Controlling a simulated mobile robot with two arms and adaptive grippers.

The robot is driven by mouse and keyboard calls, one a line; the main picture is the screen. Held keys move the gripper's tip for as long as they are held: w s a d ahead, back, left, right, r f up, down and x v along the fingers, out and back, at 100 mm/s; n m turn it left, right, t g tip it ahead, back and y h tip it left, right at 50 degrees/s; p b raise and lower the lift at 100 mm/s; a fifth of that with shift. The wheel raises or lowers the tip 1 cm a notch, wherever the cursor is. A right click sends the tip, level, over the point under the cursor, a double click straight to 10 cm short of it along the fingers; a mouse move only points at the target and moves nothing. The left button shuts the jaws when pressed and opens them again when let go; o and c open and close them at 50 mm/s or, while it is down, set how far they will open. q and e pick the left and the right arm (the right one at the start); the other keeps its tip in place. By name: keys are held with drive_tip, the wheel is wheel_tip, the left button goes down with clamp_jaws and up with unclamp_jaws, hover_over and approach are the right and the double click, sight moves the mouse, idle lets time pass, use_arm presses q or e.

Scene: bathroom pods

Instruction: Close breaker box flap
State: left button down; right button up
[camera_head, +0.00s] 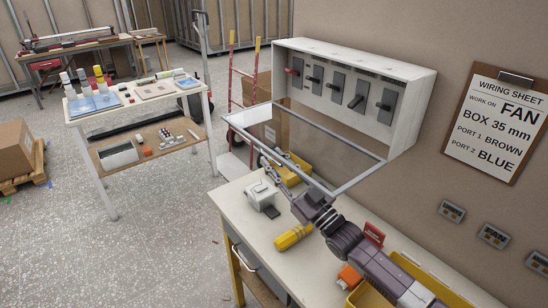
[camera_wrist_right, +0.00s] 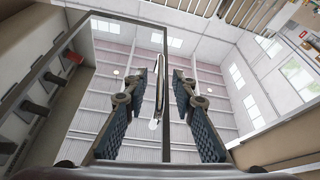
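The breaker box (camera_head: 345,85) is a white cabinet on the wall with a row of dark switches, one with a red handle. Its flap (camera_head: 310,135), a clear panel in a grey frame, stands open and juts out from the box. My right gripper (camera_head: 270,160) is at the flap's outer edge, above the workbench, and overlaps the frame in the head view. In the wrist view my right gripper (camera_wrist_right: 160,85) points upward, its two fingers apart with nothing clamped between them. The flap's frame (camera_wrist_right: 130,18) shows beyond the fingers there. Contact with the flap cannot be told. My left gripper is out of view.
The workbench (camera_head: 245,210) below holds a yellow-handled tool (camera_head: 293,237), a grey-white device (camera_head: 261,194) and a yellow bin (camera_head: 420,275). A clipboard (camera_head: 500,115) hangs right of the box. A parts table (camera_head: 130,100) stands left, with open floor before it.

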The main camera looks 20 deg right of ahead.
drive_tip(key=shift+w+a+r, duration=0.15)
drive_tip(key=shift+w, duration=0.15)
drive_tip(key=shift+c, duration=0.5)
clamp_jaws()
